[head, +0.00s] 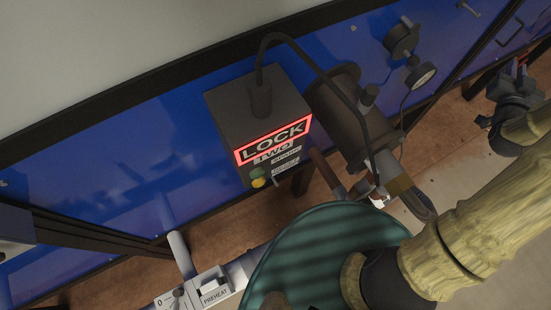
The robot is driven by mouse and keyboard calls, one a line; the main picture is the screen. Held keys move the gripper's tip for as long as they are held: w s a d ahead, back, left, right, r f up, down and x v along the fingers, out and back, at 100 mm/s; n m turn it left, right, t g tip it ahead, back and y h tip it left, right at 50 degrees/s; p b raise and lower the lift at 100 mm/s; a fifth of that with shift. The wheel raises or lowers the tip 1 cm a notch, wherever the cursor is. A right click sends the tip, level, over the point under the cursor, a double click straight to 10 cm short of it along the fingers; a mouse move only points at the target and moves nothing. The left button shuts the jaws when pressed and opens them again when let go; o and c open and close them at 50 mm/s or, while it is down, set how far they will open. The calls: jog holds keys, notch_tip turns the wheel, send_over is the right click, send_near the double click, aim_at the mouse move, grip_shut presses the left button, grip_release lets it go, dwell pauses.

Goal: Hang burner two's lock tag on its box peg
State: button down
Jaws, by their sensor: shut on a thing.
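Burner two's lock box (262,118) is dark grey, with a red-framed face reading LOCK TWO, left of centre in the head view. A small peg (275,181) shows low on its face, beside a green and yellow knob (258,178). My gripper (521,66) is at the upper right, well to the right of the box and apart from it. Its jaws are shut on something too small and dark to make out. I cannot identify the lock tag for certain. A small white and red piece (379,201) lies below the dark cylinder, partly hidden.
A dark cylinder (350,115) with a cable stands right of the box. A gauge (423,75) and fittings project from the blue panel (115,165). A PREHEAT switch panel (212,290) is at the bottom. My own arm covers the lower right.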

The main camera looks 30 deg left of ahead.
jog(key=s+a+f, duration=0.2)
jog(key=a+f, duration=0.1)
jog(key=f, duration=0.3)
jog(key=s+a+f, duration=0.2)
jog(key=a+f, duration=0.1)
jog(key=f, duration=0.3)
jog(key=shift+a+f, duration=0.25)
jog(key=shift+a, duration=0.1)
